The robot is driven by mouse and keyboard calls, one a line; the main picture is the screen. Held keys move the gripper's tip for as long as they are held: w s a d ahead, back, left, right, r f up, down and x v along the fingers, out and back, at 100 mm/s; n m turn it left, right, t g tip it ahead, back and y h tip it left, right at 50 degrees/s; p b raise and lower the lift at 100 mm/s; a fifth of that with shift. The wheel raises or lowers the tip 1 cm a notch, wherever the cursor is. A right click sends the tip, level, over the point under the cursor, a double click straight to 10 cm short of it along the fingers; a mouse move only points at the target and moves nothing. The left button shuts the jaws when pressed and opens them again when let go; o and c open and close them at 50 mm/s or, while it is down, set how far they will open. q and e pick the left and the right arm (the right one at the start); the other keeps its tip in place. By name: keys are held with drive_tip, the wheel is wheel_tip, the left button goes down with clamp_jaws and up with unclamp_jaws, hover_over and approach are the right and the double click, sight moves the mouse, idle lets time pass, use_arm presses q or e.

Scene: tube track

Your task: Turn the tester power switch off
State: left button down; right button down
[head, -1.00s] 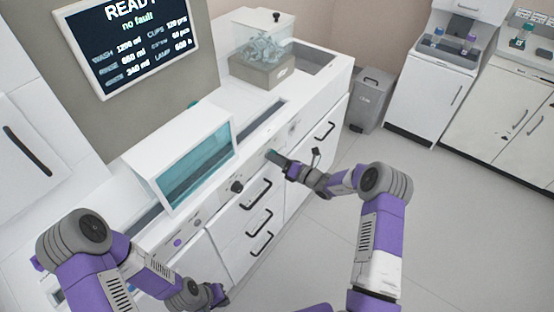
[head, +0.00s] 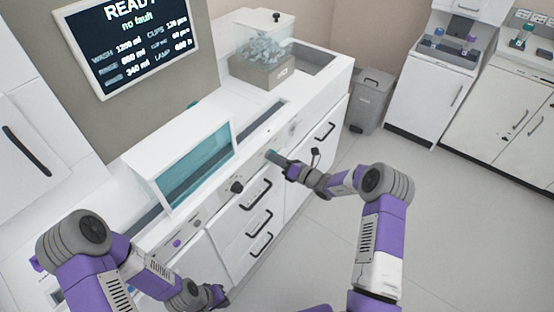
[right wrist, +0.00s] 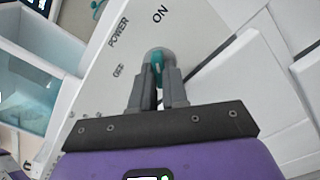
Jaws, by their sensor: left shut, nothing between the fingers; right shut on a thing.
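The power switch is a teal lever (right wrist: 157,63) on a pale panel (right wrist: 100,75) in the right wrist view. The panel carries the words POWER, ON at the top and what looks like OFF at the left. My right gripper (right wrist: 158,80) is shut on the lever, with one grey finger on each side. I cannot tell which word the lever points to. In the head view my right gripper (head: 275,158) is at the front of the white machine. My left gripper (head: 217,294) is low at the bottom, shut and empty, clear of the switch.
A black knob (head: 237,187) and purple button (head: 177,243) are on the machine front. Drawers with black handles (head: 257,194) are below. A wall screen (head: 130,45) reads READY, no fault. A grey bin (head: 370,100) stands behind. The floor at right is clear.

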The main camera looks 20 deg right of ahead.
drive_tip(key=shift+n+b, duration=4.2)
drive_tip(key=shift+n, duration=4.3)
drive_tip(key=c, duration=1.1)
unclamp_jaws()
drive_tip(key=shift+c, duration=0.2)
